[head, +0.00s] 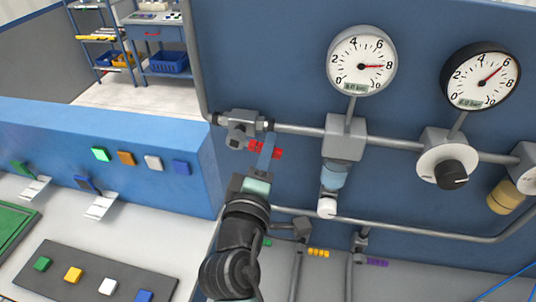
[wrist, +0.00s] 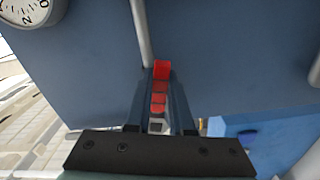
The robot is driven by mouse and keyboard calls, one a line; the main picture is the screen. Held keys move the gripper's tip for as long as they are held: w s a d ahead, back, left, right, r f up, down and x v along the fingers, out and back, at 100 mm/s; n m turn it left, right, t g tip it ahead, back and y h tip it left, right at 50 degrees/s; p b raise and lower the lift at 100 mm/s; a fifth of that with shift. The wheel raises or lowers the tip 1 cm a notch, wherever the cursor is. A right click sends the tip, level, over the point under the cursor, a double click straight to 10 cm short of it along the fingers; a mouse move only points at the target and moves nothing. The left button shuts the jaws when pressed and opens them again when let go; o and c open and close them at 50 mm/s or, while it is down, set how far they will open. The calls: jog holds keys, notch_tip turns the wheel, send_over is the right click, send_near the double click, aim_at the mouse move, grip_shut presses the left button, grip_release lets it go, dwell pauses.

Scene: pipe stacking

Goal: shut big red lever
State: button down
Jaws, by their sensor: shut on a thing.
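The big red lever (head: 273,153) sticks out from a grey valve (head: 242,125) on the upper pipe at the blue wall. In the head view my gripper (head: 268,150) reaches up to it from below, and its fingers cover part of the lever. In the wrist view the red lever (wrist: 160,72) lies between the two dark fingers of my gripper (wrist: 161,90). My gripper is shut on the lever. The lever's far end and its joint at the valve are partly hidden by the fingers.
Two round gauges (head: 362,61) (head: 481,77) hang above the pipe to the right. A black knob (head: 451,174) and a white-ended valve (head: 327,207) sit right of my gripper. A lower pipe (head: 420,231) runs beneath. A blue partition (head: 120,150) stands to the left.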

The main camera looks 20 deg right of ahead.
jog(key=w+a+f+m+b, duration=0.3)
jog(key=a+f+m+b, duration=0.1)
jog(key=m+b, duration=1.1)
jog(key=shift+a+f+b, duration=0.35)
jog(key=shift+b, duration=1.7)
jog(key=shift+w+r, duration=0.1)
jog(key=shift+a, duration=0.1)
jog(key=c, duration=0.8)
grip_release()
